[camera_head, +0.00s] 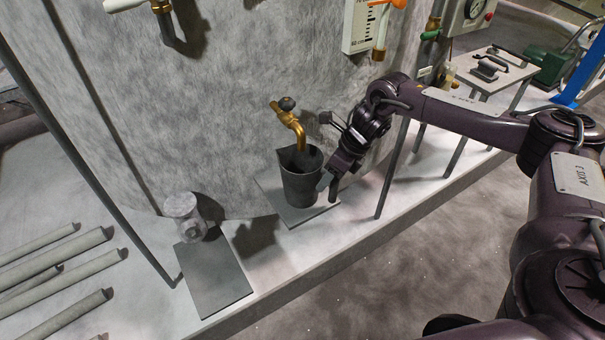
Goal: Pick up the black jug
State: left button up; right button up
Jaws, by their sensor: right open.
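The black jug (299,181) stands upright on a grey plate (313,214), below a brass tap (289,121). Its open top shows, with a spout at the left. My right gripper (328,161) is open at the jug's right side, with one finger near the rim and one lower down by the wall. I cannot tell whether it touches the jug. The jug's handle is not clear to see. My left gripper is not in view.
A dark flat plate (213,278) lies to the left, with a clear glass-like vessel (185,217) behind it. Grey pipes (50,262) lie at far left. A thin post (392,170) stands right of the jug. The ledge ends in front of the plates.

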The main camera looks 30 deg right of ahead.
grip_shut()
dwell(0.4)
